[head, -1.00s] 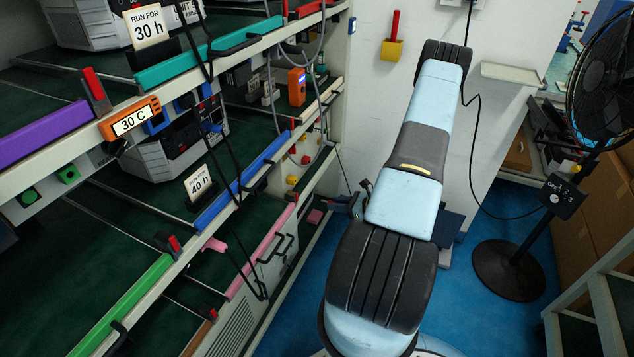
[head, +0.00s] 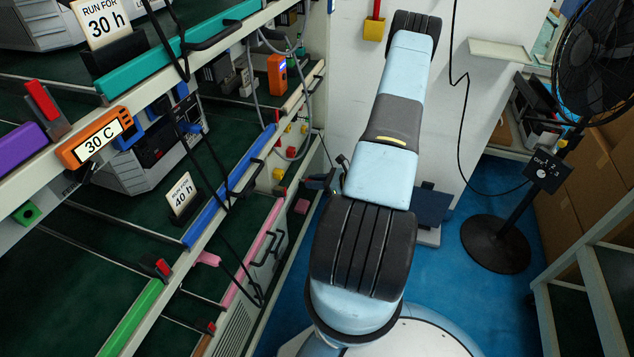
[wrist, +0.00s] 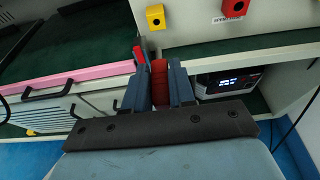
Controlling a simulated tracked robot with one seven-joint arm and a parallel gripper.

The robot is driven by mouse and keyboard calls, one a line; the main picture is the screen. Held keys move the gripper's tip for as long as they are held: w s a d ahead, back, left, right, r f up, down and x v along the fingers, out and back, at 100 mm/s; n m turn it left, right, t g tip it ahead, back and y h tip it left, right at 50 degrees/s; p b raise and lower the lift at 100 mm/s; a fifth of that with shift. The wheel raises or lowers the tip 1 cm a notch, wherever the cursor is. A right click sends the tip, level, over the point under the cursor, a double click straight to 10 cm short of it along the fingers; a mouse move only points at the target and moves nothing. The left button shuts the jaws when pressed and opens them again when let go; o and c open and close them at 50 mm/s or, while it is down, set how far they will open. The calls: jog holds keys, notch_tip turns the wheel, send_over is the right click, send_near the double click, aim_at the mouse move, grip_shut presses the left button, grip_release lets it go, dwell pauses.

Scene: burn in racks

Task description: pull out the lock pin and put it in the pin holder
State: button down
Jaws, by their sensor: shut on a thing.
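In the wrist view my gripper (wrist: 160,88) has its two blue-grey fingers closed on a red piece (wrist: 160,76), which looks like the handle of a lock pin. The fingers hide its lower end, and I cannot tell whether it is free of its seat. Another red handle (wrist: 139,53) shows just left of the fingers, by the end of the pink rail (wrist: 88,75). Which thing is the pin holder is not certain. A yellow box with a red stick in it (head: 374,28) hangs on the white wall in the head view.
Racks with coloured rails, such as the blue rail (head: 230,187), fill the left of the head view. Black cables hang before them. A fan (head: 497,245) stands at right, with blue floor between. In the wrist view, yellow (wrist: 155,17) and red (wrist: 234,8) blocks sit on the rack ahead.

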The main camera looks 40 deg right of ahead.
jog(key=shift+w+a, duration=0.75)
jog(key=shift+w, duration=0.25)
jog(key=shift+w+a, duration=0.75)
jog(key=shift+w, duration=0.2)
jog(key=c, duration=1.5)
grip_release()
grip_shut()
